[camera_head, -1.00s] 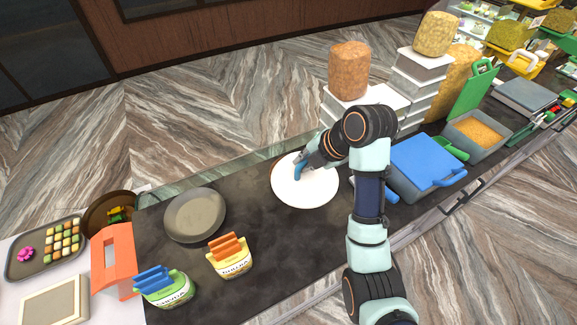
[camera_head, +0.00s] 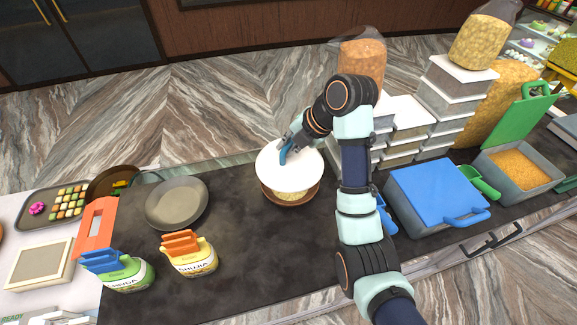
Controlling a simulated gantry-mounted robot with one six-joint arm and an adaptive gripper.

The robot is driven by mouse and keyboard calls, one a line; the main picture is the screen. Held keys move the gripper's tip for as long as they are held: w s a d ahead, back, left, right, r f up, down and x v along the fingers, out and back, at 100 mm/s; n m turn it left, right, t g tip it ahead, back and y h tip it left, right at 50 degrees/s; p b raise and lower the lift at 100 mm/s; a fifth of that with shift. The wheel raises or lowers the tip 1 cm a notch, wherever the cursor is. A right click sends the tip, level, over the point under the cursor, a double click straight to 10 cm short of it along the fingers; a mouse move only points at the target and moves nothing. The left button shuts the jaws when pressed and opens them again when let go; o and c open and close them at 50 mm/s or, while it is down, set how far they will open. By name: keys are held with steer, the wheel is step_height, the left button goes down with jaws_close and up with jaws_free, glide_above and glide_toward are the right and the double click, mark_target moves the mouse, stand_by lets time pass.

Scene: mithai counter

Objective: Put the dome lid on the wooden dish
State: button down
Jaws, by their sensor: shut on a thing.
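The dome lid (camera_head: 296,174) is white and round. My gripper (camera_head: 286,154) is shut on its top, at a blue part that may be its handle or my fingertips. The wooden dish (camera_head: 293,202) is brown and stands on the dark counter below the lid. Its near rim and some yellowish contents show beneath the lid's front edge. The lid covers the rest of the dish. The lid sits a little toward the back of the dish and appears raised above it, though I cannot tell if they touch at the back.
A grey round pan (camera_head: 177,204) lies to the left. Two tubs with orange (camera_head: 189,255) and blue-green tops (camera_head: 118,270) stand at front left. A blue-lidded bin (camera_head: 437,190) and stacked white-lidded boxes (camera_head: 405,115) stand to the right. The counter front of the dish is clear.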

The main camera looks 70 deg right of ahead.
mark_target(294, 158)
steer(key=shift+f+b, duration=0.45)
steer(key=shift+f, duration=2.65)
steer(key=c, duration=1.2)
jaws_free()
steer(key=shift+r, duration=0.15)
